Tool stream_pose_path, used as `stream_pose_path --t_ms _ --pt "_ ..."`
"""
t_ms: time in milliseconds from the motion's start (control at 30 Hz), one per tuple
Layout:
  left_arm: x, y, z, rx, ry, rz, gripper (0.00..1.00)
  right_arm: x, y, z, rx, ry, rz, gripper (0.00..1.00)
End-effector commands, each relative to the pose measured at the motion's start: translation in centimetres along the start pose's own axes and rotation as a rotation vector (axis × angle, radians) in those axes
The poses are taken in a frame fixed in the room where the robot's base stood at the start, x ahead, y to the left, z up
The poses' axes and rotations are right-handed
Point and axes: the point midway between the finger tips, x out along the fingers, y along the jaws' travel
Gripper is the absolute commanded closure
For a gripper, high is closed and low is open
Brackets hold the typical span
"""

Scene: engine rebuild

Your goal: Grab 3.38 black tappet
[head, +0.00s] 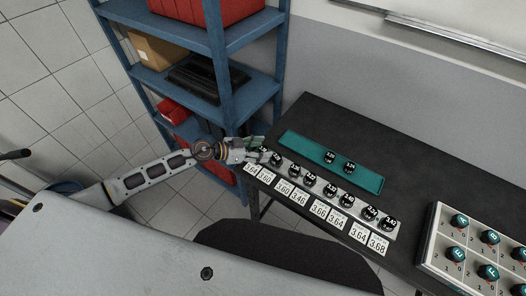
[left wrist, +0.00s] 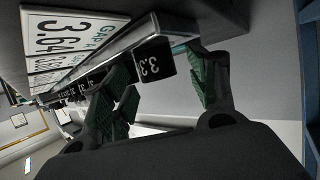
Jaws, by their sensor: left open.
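Several black tappets with white numbers stand in a row on a light grey strip (head: 390,233) on the dark bench. My left gripper (head: 262,150) is at the left end of this row. In the left wrist view a black tappet (left wrist: 155,63) reads "3.3", its last digit not readable. It sits between the green-padded fingers of my open left gripper (left wrist: 162,72), with a gap visible to the right finger. The leftmost tappet in the head view is partly hidden by the gripper. My right gripper is not in view.
White number cards (head: 319,209) lie along the front of the row. A teal tray (head: 299,146) behind it holds two black tappets (head: 348,168). A lettered switch box (head: 434,238) stands at the right. A blue shelf (head: 222,75) rises close behind my left gripper.

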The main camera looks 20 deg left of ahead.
Motion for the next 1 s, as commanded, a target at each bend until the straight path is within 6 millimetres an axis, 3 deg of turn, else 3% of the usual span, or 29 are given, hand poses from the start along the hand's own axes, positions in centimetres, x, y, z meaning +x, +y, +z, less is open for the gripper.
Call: stream_pose_path --t_ms 133,500,1000 --pt "-0.01 0.00 0.02 0.000 0.000 0.000 0.43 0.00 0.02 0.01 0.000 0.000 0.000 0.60" --pt "-0.02 0.00 0.02 0.000 0.000 0.000 0.90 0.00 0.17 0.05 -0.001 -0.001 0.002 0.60" --pt "-0.36 -0.02 -0.83 0.001 0.000 0.000 0.91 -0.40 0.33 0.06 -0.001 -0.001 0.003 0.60"
